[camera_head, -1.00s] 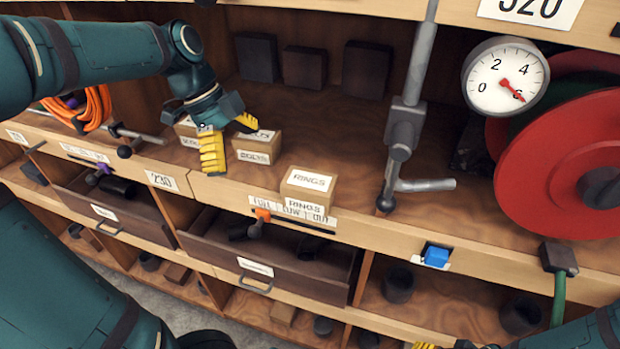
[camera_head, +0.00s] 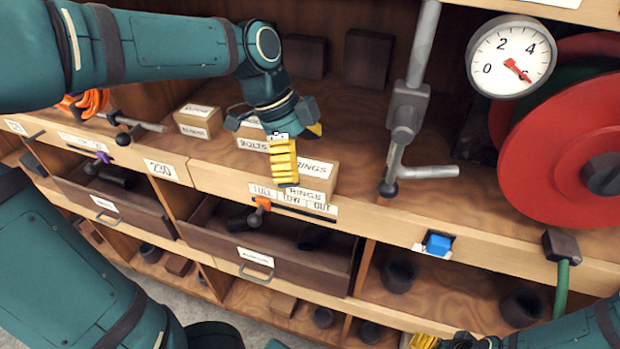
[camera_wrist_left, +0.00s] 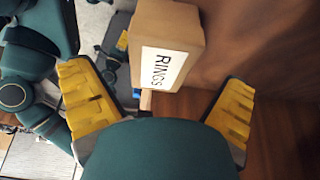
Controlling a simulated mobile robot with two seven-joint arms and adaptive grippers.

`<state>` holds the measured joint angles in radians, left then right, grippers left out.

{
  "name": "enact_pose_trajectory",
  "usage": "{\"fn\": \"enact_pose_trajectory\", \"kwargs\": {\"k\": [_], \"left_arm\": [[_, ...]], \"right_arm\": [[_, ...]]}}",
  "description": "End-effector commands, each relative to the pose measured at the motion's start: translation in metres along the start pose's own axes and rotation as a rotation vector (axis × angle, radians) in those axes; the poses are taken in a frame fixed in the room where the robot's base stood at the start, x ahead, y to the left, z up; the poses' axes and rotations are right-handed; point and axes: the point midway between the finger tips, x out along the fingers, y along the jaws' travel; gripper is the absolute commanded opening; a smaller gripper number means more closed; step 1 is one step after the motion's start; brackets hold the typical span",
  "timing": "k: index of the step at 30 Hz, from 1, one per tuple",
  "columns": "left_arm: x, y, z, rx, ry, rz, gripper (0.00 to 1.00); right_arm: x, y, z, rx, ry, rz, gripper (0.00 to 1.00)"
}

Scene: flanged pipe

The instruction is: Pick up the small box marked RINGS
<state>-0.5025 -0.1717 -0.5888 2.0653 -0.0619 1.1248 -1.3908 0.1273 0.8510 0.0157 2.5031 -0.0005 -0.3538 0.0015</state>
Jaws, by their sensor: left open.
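The small tan cardboard box marked RINGS (camera_head: 320,182) sits on the shelf near its front edge, its left part hidden behind my left gripper in the head view. My left gripper (camera_head: 299,153) is open with yellow ribbed fingers, just above and beside the box. In the left wrist view the RINGS box (camera_wrist_left: 165,25) shows ahead, between the lines of the two spread fingers (camera_wrist_left: 155,85); I cannot tell whether they touch it. Only a yellow bit of my right gripper (camera_head: 424,341) shows at the bottom edge of the head view.
The BOLTS box (camera_head: 250,142) stands behind my left gripper, and another labelled box (camera_head: 198,121) is to its left. A grey vertical pipe with a lever (camera_head: 407,110) stands right of the RINGS box. A gauge (camera_head: 510,57) and red reel (camera_head: 565,150) are farther right.

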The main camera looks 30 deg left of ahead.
Motion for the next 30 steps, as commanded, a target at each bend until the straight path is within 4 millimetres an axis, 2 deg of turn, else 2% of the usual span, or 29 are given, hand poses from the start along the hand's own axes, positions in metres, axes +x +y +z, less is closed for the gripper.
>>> {"fn": "enact_pose_trajectory", "kwargs": {"k": [1, 6, 15, 17, 18, 22, 30], "left_arm": [[0.011, 0.001, 0.001, 0.002, -0.001, 0.005, 1.00], [0.031, 0.000, 0.001, 0.000, 0.000, 0.003, 1.00], [0.034, 0.000, 0.000, 0.000, 0.001, 0.001, 1.00], [0.034, 0.000, 0.000, 0.000, 0.001, 0.001, 0.82], [0.034, 0.000, 0.000, 0.000, 0.001, 0.001, 0.68], [0.034, 0.000, 0.000, 0.000, 0.000, 0.001, 0.23], [0.034, 0.000, 0.000, 0.000, 0.001, 0.000, 0.21]], "right_arm": [[0.004, 0.002, 0.000, 0.000, 0.002, 0.000, 0.61], [0.009, 0.004, -0.001, 0.000, 0.004, 0.000, 0.61], [0.009, 0.004, -0.001, -0.001, 0.005, 0.000, 0.61], [0.009, 0.004, -0.001, -0.001, 0.005, 0.000, 0.61], [0.009, 0.004, -0.001, -0.001, 0.005, 0.000, 0.61], [0.009, 0.004, -0.001, 0.000, 0.005, 0.000, 0.61], [0.009, 0.004, -0.001, 0.000, 0.005, 0.000, 0.61]]}}
